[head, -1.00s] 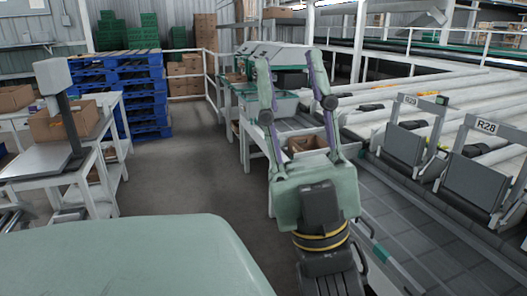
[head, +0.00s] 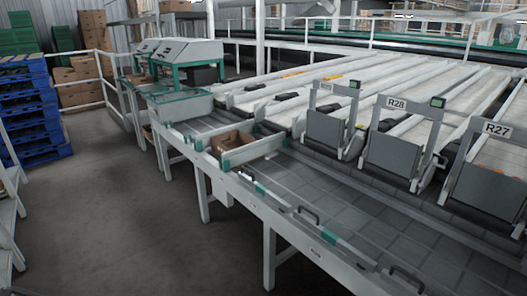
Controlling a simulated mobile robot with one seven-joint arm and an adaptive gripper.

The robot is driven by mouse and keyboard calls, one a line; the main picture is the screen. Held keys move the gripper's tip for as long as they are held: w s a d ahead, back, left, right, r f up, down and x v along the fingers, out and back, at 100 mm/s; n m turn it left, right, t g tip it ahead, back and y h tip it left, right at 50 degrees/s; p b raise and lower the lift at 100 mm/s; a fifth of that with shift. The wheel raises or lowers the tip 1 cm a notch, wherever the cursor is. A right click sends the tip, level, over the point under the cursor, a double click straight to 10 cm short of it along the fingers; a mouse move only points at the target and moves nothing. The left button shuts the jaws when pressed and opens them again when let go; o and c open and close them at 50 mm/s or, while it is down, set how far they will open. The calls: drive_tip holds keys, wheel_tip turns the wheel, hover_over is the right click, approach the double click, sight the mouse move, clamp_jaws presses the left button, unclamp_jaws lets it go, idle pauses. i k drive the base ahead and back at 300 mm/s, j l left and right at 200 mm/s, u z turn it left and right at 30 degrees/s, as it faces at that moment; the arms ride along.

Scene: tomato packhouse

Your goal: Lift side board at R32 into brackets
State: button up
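No sign reading R32 is legible in the head view. I cannot tell which board belongs to R32. Signs R28 (head: 396,103) and R27 (head: 497,129) stand above grey lane gates. The sign on the gate to their left (head: 325,127) is too small to read. My gripper is out of view.
The open brown carton (head: 233,142) sits on the conveyor (head: 350,190) near its left part. White legs (head: 269,257) carry the conveyor's near edge. Blue pallets (head: 30,115) are stacked at left, with a white rail behind. The grey floor (head: 125,215) between is clear.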

sight(239, 156)
drive_tip(key=i+j+z, duration=0.3)
drive_tip(key=i+j, duration=0.35)
drive_tip(key=i, duration=0.15)
drive_tip(key=i+j+z, duration=0.25)
drive_tip(key=i+j, duration=0.5)
drive_tip(key=i+j+z, duration=0.35)
drive_tip(key=i+j, duration=0.8)
